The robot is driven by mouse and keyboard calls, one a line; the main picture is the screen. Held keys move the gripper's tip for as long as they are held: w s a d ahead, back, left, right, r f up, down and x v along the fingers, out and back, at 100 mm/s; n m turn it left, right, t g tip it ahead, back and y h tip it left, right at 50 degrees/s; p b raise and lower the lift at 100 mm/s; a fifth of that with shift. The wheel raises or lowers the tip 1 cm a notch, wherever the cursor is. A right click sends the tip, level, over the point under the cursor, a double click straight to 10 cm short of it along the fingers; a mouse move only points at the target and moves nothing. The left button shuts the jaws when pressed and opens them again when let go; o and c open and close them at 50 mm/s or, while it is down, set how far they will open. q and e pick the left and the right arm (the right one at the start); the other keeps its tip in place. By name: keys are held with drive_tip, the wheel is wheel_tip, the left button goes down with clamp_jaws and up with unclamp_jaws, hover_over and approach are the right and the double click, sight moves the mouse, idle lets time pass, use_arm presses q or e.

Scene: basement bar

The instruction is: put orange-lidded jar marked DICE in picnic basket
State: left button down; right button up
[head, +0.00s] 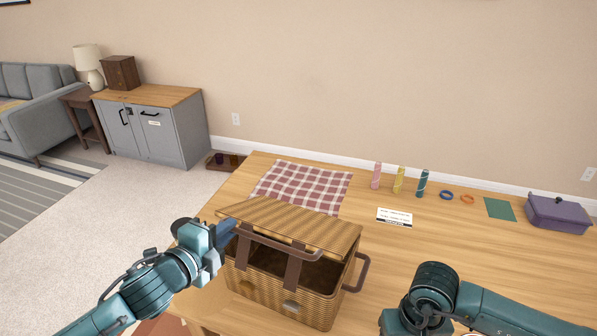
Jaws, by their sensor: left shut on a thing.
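The wicker picnic basket (270,291) stands at the table's near edge, in the lower middle of the head view. Its slatted lid (302,223) is raised and tilted, with a dark opening below it at the front. My left gripper (228,230) is at the lid's left edge and is shut, apparently on the lid; the exact contact is hard to see. My right arm bends at the lower right, and its gripper is out of the frame. I cannot see the orange-lidded jar marked DICE.
A checkered cloth (316,184) lies behind the basket. Pink (376,175), yellow (398,179) and teal (422,183) cylinders, a white card (394,217), two rings, a green square (499,209) and a purple box (557,214) line the back. The table's middle right is clear.

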use_arm(q)
drive_tip(key=shift+r, duration=0.1)
drive_tip(key=shift+w+d+r, duration=0.1)
drive_tip(key=shift+w+r, duration=0.2)
drive_tip(key=shift+r, duration=0.2)
drive_tip(key=shift+w+d+r, duration=0.1)
drive_tip(key=shift+w+r, duration=0.15)
drive_tip(key=shift+r, duration=0.2)
drive_tip(key=shift+w+d+r+g+y, duration=0.15)
drive_tip(key=shift+w+d+r+g, duration=0.15)
drive_tip(key=shift+w+r, duration=0.4)
drive_tip(key=shift+w+d+r+g+y, duration=0.15)
drive_tip(key=shift+w+d+r+g, duration=0.2)
drive_tip(key=shift+r, duration=0.5)
drive_tip(key=shift+w+a+r, duration=0.1)
drive_tip(key=shift+g+y, duration=0.3)
drive_tip(key=shift+g, duration=0.35)
drive_tip(key=shift+w+d+r, duration=0.35)
drive_tip(key=shift+w+r, duration=0.3)
drive_tip(key=shift+w, duration=0.05)
drive_tip(key=shift+w+d+r, duration=0.3)
drive_tip(key=shift+w+r, duration=0.3)
drive_tip(key=shift+w, duration=0.05)
drive_tip(key=shift+w+d+r, duration=0.35)
drive_tip(key=shift+w+r, duration=0.3)
drive_tip(key=shift+w, duration=0.05)
